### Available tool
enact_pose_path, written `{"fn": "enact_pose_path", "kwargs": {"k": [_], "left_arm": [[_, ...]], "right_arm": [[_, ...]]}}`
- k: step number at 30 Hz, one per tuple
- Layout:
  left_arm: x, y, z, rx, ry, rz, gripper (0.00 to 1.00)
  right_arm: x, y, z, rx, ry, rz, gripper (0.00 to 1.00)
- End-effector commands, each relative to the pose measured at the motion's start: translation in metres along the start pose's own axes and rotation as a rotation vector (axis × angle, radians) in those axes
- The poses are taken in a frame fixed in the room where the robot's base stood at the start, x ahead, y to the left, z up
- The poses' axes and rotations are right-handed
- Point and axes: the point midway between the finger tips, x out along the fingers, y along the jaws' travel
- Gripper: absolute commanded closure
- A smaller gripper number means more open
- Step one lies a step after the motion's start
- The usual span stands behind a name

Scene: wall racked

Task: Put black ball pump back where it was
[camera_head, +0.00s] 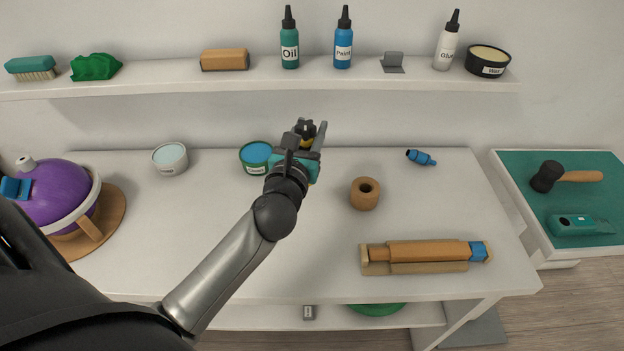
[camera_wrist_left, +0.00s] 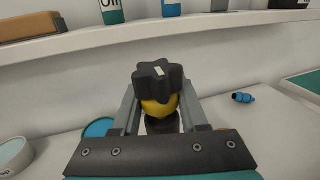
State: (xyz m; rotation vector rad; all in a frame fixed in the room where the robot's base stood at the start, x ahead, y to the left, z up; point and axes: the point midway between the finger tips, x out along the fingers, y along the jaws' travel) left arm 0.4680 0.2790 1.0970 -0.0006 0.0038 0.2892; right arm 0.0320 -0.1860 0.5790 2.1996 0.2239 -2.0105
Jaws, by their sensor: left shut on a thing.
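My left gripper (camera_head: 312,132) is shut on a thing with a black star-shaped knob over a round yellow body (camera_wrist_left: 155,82). It also shows between the fingers in the head view (camera_head: 305,130). In the wrist view the knob is uppermost and a dark lower part shows below the yellow; the rest is hidden by the gripper. It is the only held thing, and I cannot tell for certain that it is the black ball pump. The gripper is over the back of the white table (camera_head: 225,215), near the wall. My right gripper is not in view.
A wall shelf (camera_head: 150,82) with bottles, a brush and a tin runs above the table. Near the gripper are a blue-topped tub (camera_head: 257,155) and a wooden ring (camera_head: 365,194). A purple ball (camera_head: 58,192) stands left. The table's middle front is clear.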

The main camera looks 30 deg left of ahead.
Motion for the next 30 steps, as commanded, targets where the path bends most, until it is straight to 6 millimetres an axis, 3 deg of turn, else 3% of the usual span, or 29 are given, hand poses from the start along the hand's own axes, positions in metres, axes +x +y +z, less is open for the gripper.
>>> {"fn": "enact_pose_path", "kwargs": {"k": [1, 7, 16, 24, 30], "left_arm": [[0.0, 0.0, -0.019, -0.002, 0.0, 0.002, 1.0], [0.0, 0.0, -0.054, -0.002, -0.002, 0.0, 1.0], [0.001, 0.0, -0.068, 0.0, -0.004, 0.0, 1.0], [0.001, 0.0, -0.102, -0.001, -0.003, 0.0, 1.0], [0.001, 0.0, -0.103, -0.001, -0.004, 0.0, 1.0]], "right_arm": [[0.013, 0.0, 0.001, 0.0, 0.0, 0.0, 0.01], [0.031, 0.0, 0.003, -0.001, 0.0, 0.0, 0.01], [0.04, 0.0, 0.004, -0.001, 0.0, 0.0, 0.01], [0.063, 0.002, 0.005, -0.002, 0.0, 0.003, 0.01], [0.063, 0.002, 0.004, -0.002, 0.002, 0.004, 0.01]]}}
